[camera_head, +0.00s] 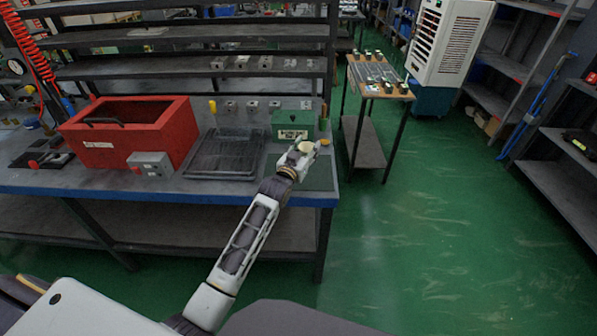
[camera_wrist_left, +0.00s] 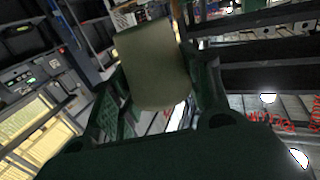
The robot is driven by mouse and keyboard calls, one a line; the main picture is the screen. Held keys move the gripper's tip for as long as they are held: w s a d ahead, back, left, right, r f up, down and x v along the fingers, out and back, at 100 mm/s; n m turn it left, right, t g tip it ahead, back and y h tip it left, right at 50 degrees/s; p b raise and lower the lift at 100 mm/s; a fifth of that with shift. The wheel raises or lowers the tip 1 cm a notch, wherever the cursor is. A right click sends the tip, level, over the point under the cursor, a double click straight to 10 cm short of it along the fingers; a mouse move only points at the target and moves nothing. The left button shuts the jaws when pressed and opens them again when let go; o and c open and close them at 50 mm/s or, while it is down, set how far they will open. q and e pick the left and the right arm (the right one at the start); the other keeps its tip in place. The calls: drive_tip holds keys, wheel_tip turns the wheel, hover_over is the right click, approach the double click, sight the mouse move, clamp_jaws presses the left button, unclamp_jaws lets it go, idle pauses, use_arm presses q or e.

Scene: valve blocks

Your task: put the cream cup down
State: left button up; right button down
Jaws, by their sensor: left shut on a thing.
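The cream cup (camera_head: 306,147) shows small in the head view at the end of my left arm, above the right end of the workbench (camera_head: 255,188). My left gripper (camera_head: 301,152) is shut on it. In the left wrist view the cup (camera_wrist_left: 155,62) is a plain, pale, tilted cylinder between the two dark fingers of the left gripper (camera_wrist_left: 158,90). Whether the cup touches the bench is hidden by the gripper. My right gripper is in neither view.
A green box (camera_head: 288,119) stands just behind the gripper. A black tray (camera_head: 226,155), a grey switch box (camera_head: 150,164) and a red box (camera_head: 108,157) stand to the left.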

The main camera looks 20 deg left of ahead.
use_arm(q)
drive_tip(key=shift+f, duration=0.5)
wheel_tip(320, 180, down, 4)
drive_tip(key=shift+f, duration=0.6)
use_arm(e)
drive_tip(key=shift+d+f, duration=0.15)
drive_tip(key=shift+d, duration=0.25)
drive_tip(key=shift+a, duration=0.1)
use_arm(q)
drive_tip(key=shift+f+b, duration=0.35)
drive_tip(key=shift+f, duration=1.55)
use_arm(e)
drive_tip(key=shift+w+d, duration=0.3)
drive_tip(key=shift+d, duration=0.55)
